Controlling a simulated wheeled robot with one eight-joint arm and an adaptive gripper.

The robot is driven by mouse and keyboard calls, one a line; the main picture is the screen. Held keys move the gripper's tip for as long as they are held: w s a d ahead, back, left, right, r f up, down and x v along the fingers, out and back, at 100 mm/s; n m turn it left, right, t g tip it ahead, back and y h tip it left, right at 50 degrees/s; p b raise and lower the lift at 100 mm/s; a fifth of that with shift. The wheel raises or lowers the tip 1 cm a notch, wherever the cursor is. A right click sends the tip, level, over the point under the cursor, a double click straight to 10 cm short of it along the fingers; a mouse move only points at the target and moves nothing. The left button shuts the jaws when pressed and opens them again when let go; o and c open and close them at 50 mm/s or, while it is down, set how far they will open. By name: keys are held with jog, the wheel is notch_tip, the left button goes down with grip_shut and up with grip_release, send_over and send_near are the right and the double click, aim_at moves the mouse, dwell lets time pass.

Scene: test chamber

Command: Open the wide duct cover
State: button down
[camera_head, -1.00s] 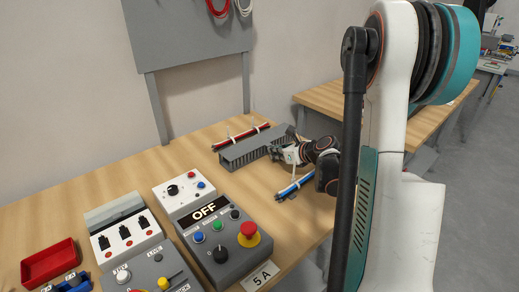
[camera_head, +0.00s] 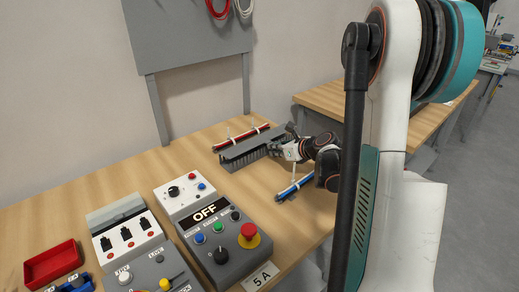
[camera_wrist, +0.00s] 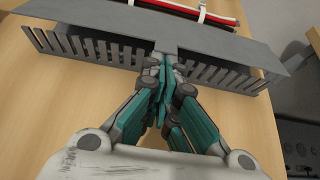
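The wide duct is a grey slotted channel (camera_wrist: 88,48) on the wooden bench, and it also shows in the head view (camera_head: 262,158). Its flat grey cover (camera_wrist: 185,32) lies over it, with the comb-like slotted side showing below the cover's near edge. My gripper (camera_wrist: 165,65) is at the middle of that edge, its teal fingers close together around a small grey tab on the cover. The fingers hide most of the tab. In the head view my gripper (camera_head: 287,147) reaches the duct from the right.
A bundle of red and black cables (camera_head: 245,137) lies behind the duct; blue cables (camera_head: 294,187) lie in front. A control box marked OFF (camera_head: 215,225) stands to the left. Bare bench lies between the boxes and the duct.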

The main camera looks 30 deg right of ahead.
aim_at(269, 142)
jog(key=shift+r+p, duration=0.5)
jog(key=shift+r, duration=0.35)
jog(key=shift+w+r, duration=0.35)
jog(key=shift+w+a+r+p, duration=0.2)
jog(key=shift+w+r+p, duration=0.75)
jog(key=shift+w+r, duration=0.2)
jog(key=shift+s, duration=0.1)
jog(key=shift+s+d+b, duration=0.1)
jog(key=shift+s+d, duration=0.05)
jog(key=shift+s, duration=0.95)
jog(key=shift+s+d+b, duration=0.1)
jog(key=shift+s+d, duration=0.1)
jog(key=shift+s, duration=0.95)
jog(key=shift+s+d+b, duration=0.1)
jog(key=shift+s+d, duration=0.05)
jog(key=shift+s, duration=0.95)
